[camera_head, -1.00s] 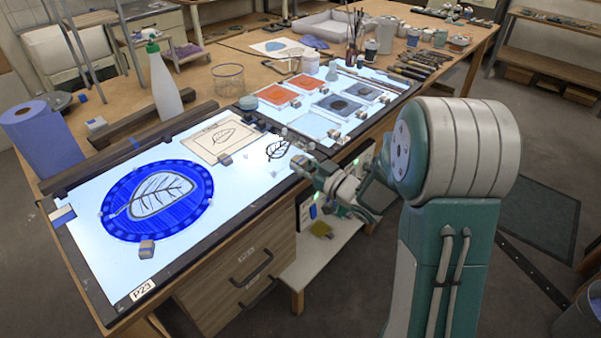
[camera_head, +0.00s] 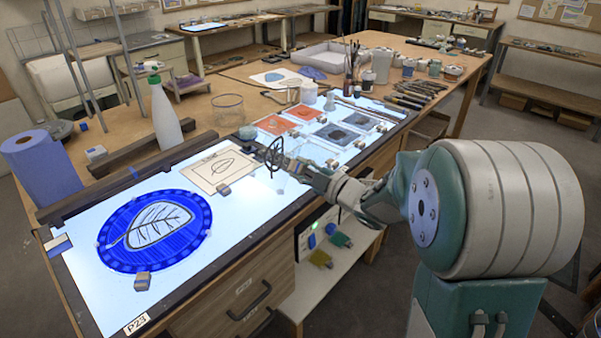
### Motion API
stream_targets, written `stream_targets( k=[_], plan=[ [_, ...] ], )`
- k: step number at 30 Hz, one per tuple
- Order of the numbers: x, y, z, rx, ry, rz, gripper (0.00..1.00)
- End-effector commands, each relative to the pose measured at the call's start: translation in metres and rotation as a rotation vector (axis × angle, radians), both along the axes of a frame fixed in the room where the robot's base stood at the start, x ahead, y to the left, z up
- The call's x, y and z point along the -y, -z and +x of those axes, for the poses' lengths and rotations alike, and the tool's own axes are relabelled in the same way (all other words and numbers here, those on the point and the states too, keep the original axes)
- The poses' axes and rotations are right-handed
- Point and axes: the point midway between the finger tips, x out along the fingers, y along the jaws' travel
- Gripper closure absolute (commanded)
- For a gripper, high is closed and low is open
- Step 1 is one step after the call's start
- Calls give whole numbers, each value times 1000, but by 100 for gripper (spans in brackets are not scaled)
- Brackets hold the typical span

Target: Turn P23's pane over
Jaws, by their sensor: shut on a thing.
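My gripper (camera_head: 291,166) is shut on a small pane with dark leaf lines (camera_head: 274,153), held above the light table beside the paper leaf pattern. The pane stands tilted, seen at a slant, so its clear parts are hard to make out. A large blue disc with a pale leaf and dark veins (camera_head: 155,230) lies flat on the left part of the lit light table (camera_head: 95,285). The P23 label (camera_head: 137,323) is on the table's near left corner. The exact contact between fingers and pane is too small to see.
The paper leaf pattern (camera_head: 220,170) lies left of the gripper, with a small block (camera_head: 223,189) on its near edge. Orange panes (camera_head: 276,125) and dark panes (camera_head: 337,133) lie to the right. A white bottle (camera_head: 164,115) stands behind. The light table's near middle is clear.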

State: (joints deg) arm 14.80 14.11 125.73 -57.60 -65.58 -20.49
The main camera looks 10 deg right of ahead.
Motion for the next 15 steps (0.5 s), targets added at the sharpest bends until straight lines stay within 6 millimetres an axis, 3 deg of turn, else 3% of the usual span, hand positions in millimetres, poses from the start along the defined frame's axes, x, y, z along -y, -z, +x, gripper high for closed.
stream_targets(
  k=[15],
  plan=[
    [0,-4,0,356,0,-497,100]
  ],
)
